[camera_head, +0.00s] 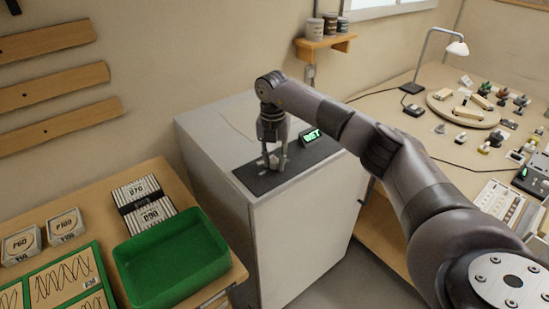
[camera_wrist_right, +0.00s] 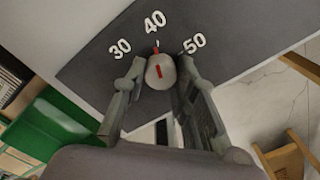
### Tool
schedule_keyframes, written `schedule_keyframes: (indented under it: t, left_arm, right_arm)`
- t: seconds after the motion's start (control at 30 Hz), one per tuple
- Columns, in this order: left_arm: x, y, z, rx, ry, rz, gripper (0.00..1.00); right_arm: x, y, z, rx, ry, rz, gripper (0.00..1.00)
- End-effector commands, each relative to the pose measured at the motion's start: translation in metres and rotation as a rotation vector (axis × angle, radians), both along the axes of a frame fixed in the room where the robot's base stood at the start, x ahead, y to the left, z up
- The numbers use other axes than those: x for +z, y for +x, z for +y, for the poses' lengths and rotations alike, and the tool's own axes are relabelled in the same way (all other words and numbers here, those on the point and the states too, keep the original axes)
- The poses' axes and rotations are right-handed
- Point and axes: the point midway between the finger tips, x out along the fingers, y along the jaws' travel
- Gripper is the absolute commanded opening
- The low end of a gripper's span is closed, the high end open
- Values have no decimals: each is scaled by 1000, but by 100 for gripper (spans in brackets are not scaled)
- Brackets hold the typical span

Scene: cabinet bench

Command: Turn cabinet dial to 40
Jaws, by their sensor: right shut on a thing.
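The grey cabinet (camera_head: 215,135) has a dark panel (camera_head: 262,184) on its top. My right gripper (camera_head: 274,160) reaches down over this panel. In the right wrist view, the pale round dial (camera_wrist_right: 161,78) sits between the two fingertips of the right gripper (camera_wrist_right: 160,75), which is shut on it. The dial has a red line on top. The line points roughly toward the white number 40 (camera_wrist_right: 155,22), near a red mark below that number. The numbers 30 (camera_wrist_right: 120,48) and 50 (camera_wrist_right: 194,43) stand on either side. My left gripper is not in view.
A small display (camera_head: 310,136) with lit green letters stands on the panel's far side. A green tray (camera_head: 172,262) is on the wooden bench at left. A cluttered table with a lamp (camera_head: 440,52) is at right.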

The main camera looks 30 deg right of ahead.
Motion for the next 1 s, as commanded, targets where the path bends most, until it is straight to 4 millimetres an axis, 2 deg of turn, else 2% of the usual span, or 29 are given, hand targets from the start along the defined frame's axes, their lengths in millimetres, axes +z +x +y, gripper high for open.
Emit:
schedule_keyframes:
  t: [0.3, 0.83, 0.87, 1.0]
  left_arm:
    - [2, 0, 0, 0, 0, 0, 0]
    - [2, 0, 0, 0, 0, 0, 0]
    - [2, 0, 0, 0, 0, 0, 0]
    - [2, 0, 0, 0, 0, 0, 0]
  right_arm:
    - [2, 2, -1, -123, 0, -6, 0]
    - [2, 2, -1, -146, -1, -7, 0]
    - [2, 2, -1, -146, -1, -7, 27]
    - [2, 2, 0, -145, 0, -5, 36]
